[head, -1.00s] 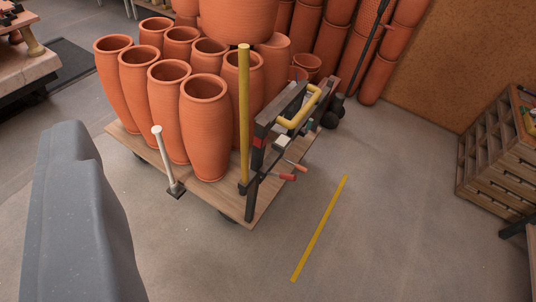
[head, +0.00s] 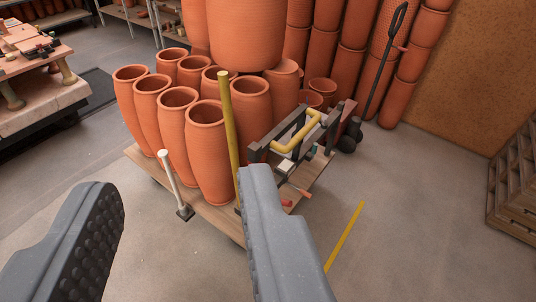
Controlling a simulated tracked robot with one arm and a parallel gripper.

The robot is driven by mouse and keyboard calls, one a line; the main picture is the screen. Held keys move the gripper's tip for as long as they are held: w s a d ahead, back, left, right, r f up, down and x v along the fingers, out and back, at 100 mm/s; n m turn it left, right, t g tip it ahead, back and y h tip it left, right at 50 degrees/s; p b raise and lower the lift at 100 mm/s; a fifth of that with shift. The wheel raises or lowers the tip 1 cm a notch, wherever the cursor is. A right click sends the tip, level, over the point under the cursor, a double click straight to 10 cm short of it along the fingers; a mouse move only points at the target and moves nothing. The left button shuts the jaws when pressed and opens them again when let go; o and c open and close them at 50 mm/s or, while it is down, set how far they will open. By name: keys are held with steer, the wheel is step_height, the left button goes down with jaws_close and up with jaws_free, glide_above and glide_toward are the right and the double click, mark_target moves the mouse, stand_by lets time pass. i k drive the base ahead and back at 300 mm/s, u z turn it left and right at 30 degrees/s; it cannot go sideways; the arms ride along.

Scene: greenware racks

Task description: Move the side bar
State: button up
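A wooden-decked cart (head: 215,213) carries tall terracotta pots (head: 203,150). On its near right side stands a dark frame (head: 262,150) with a bent yellow bar (head: 315,134). A yellow upright post (head: 228,125) rises at the cart's near corner, left of that frame. A short pale lever (head: 171,178) leans at the front edge. I cannot tell which of these is the side bar. My gripper (head: 174,188) is open, with one grey finger at lower left and the other at lower centre. The right finger covers the frame's lower part and the cart corner.
A yellow floor stripe (head: 345,235) lies right of the cart, partly behind my right finger. Stacked terracotta pipes (head: 350,50) stand at the back. A wooden rack (head: 515,190) is at the right edge and a workbench (head: 40,95) at left. The floor at right is clear.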

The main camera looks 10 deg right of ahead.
mark_target(223, 76)
steer(key=z, duration=0.05)
steer(key=i, duration=1)
steer(key=z, duration=0.7)
steer(key=k, duration=1.35)
steer(key=u, duration=0.45)
steer(key=i, duration=0.8)
steer(key=z, duration=0.05)
